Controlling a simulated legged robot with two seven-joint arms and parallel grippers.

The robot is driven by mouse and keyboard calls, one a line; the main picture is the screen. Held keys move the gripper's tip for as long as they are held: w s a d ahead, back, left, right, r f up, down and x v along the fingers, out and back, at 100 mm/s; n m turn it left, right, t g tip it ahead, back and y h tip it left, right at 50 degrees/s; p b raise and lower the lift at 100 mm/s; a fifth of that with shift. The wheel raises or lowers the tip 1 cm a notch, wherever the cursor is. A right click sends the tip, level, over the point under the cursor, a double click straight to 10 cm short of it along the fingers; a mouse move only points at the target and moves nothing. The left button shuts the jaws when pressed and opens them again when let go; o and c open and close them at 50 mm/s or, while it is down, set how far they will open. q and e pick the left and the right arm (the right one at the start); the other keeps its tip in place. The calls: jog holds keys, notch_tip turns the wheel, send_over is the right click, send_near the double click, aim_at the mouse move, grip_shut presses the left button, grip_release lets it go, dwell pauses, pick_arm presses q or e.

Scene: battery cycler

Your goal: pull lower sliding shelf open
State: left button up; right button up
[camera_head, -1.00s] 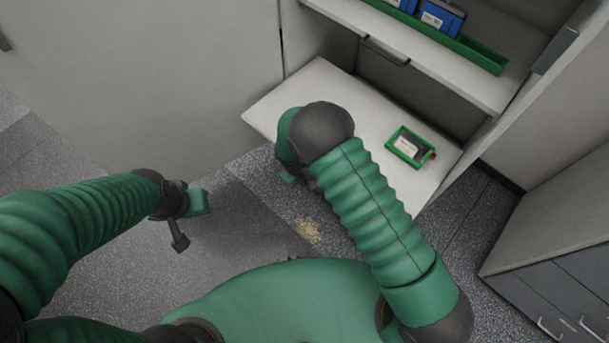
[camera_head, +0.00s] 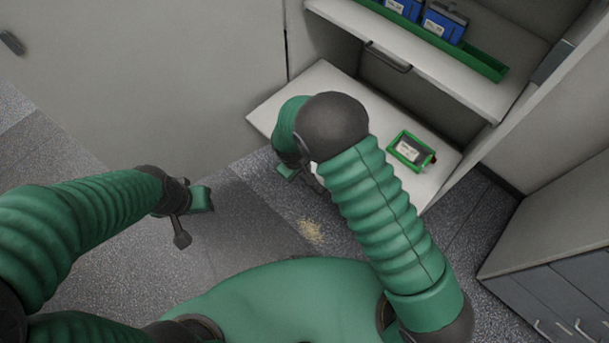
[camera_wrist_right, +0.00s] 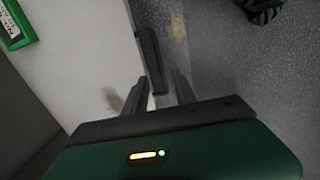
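The lower sliding shelf (camera_head: 330,82) is a pale board standing out from the cabinet below a fixed upper shelf. It also shows in the right wrist view (camera_wrist_right: 85,50). Its dark handle (camera_wrist_right: 149,55) is on the front edge. My right gripper (camera_wrist_right: 160,88) is open at this edge. The handle's near end lies between its fingers, and I see gaps beside it. In the head view my right gripper (camera_head: 302,175) is partly hidden by my arm. My left gripper (camera_head: 190,218) hangs over the floor, away from the shelf; its finger opening is unclear.
A green tray (camera_head: 427,165) with a dark labelled item lies on the lower shelf's right part. Blue batteries (camera_head: 443,22) stand in a green tray on the upper shelf (camera_head: 420,58), which has its own handle (camera_head: 388,57). Grey drawers (camera_head: 560,290) stand at right. Floor is open at left.

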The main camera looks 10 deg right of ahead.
notch_tip(320, 180, up, 9)
jog(key=s+a+p, duration=0.1)
jog(key=shift+a+p, duration=0.2)
jog(key=shift+p, duration=0.2)
